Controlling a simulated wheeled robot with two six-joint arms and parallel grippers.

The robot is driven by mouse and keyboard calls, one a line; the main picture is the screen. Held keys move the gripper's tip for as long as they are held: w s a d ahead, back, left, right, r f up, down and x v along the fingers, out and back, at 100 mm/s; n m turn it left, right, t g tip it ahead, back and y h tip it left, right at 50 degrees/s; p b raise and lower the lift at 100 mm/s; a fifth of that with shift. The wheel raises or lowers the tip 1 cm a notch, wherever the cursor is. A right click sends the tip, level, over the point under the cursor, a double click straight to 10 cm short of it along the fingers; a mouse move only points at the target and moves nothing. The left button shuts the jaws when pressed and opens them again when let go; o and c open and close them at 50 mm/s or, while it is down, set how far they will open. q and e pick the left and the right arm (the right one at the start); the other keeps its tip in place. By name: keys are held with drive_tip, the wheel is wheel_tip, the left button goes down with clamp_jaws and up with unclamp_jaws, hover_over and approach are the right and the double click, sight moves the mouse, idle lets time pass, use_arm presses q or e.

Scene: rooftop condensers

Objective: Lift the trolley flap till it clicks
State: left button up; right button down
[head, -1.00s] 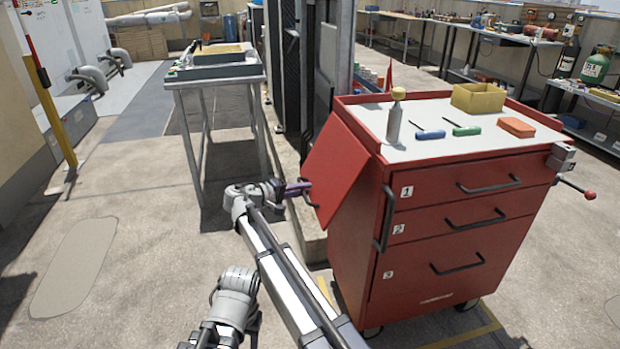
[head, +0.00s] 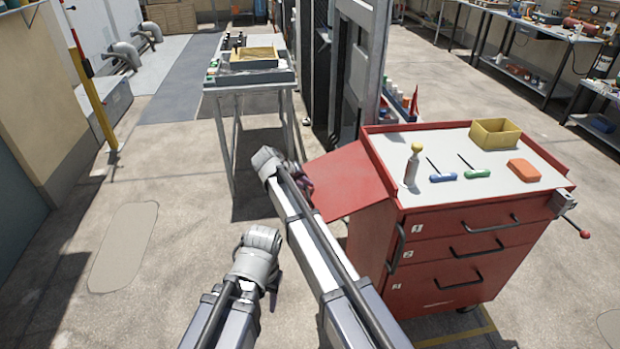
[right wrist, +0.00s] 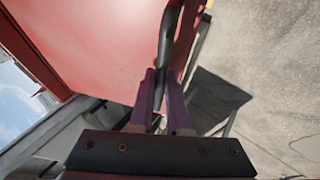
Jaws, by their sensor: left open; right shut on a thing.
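The red trolley (head: 450,250) stands at the right in the head view. Its red flap (head: 345,180) sticks out from the trolley's left side, raised close to level, with its outer edge seeming a little lower than the top. My right gripper (head: 304,182) is at the flap's outer edge, largely hidden behind my arm. In the right wrist view its purple fingers (right wrist: 160,85) are shut on the black flap handle (right wrist: 165,45), below the red panel. My left gripper (head: 262,262) is left of and below the right arm, away from the trolley; its fingers are hardly visible.
The trolley top carries a yellow bin (head: 495,133), screwdrivers (head: 443,177), an orange block (head: 523,170) and a yellow-capped bottle (head: 412,168). A grey table (head: 250,85) stands behind the flap, near a dark tall unit (head: 350,70). The floor at left is clear.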

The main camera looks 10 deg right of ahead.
wheel_tip(320, 180, up, 6)
drive_tip(key=y+p, duration=0.1)
drive_tip(key=p, duration=0.2)
drive_tip(key=y+p, duration=0.1)
drive_tip(key=p, duration=0.3)
drive_tip(key=shift+a+r+m+y, duration=0.1)
drive_tip(key=shift+r+m+y, duration=0.15)
drive_tip(key=shift+m+y, duration=0.05)
drive_tip(key=shift+r+p, duration=1.15)
drive_tip(key=shift+p, duration=0.05)
drive_tip(key=c, duration=1.2)
unclamp_jaws()
drive_tip(key=shift+o, duration=0.2)
drive_tip(key=p+v, duration=0.7)
drive_tip(key=shift+r, duration=0.4)
